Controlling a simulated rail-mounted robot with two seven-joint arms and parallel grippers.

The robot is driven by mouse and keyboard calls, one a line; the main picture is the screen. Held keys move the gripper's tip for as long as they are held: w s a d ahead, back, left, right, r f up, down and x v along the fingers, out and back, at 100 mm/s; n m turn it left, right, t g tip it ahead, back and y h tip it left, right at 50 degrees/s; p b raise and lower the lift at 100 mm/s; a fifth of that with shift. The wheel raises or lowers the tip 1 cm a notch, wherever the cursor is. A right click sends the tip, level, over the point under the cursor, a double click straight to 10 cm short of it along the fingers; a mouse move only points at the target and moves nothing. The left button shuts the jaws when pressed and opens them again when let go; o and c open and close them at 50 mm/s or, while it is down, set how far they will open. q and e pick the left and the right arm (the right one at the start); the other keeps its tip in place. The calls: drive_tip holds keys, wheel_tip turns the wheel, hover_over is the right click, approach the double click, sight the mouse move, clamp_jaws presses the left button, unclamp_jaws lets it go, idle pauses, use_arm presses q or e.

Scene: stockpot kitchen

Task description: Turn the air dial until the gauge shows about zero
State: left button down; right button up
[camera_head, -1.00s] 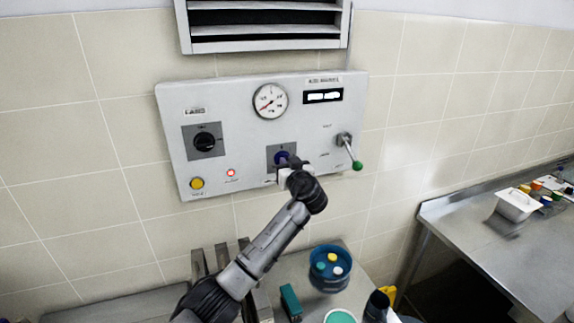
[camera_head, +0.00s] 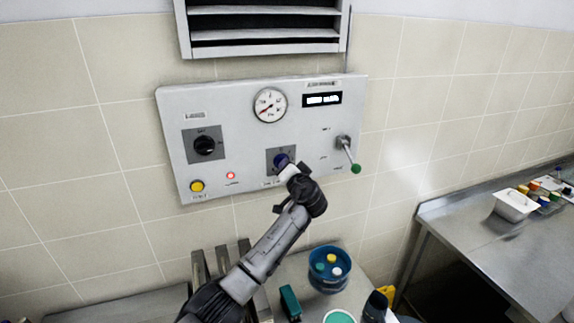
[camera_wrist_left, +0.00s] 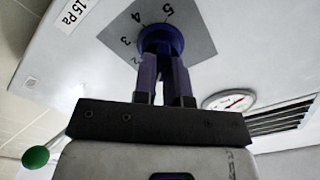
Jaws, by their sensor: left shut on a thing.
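The round blue air dial (camera_head: 281,160) sits on a grey square plate low on the white wall panel. It also shows in the wrist view (camera_wrist_left: 161,38), with the numbers 2 to 5 visible around it. My left gripper (camera_head: 285,166) is shut on the dial, and its two fingers (camera_wrist_left: 162,62) reach up to it in the wrist view. The gripper partly hides the dial in the head view. The round white gauge (camera_head: 270,104) is above, its red needle pointing to the lower left. The gauge also shows at a slant in the wrist view (camera_wrist_left: 229,100).
The panel also has a black knob (camera_head: 205,145), a yellow button (camera_head: 197,186), a lit red lamp (camera_head: 230,175) and a green-tipped lever (camera_head: 350,157). A vent (camera_head: 263,28) is above. A blue container (camera_head: 329,280) stands below on the counter.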

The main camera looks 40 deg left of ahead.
use_arm(q)
drive_tip(key=m+p, duration=0.5)
drive_tip(key=m, duration=0.3)
drive_tip(key=shift+f+m, duration=0.1)
drive_tip(key=shift+m, duration=0.3)
idle(0.4)
drive_tip(key=c, duration=1.2)
unclamp_jaws()
drive_tip(key=shift+o, duration=0.2)
drive_tip(key=b+v, duration=0.3)
drive_tip(key=v, duration=1)
drive_tip(key=shift+d, duration=0.4)
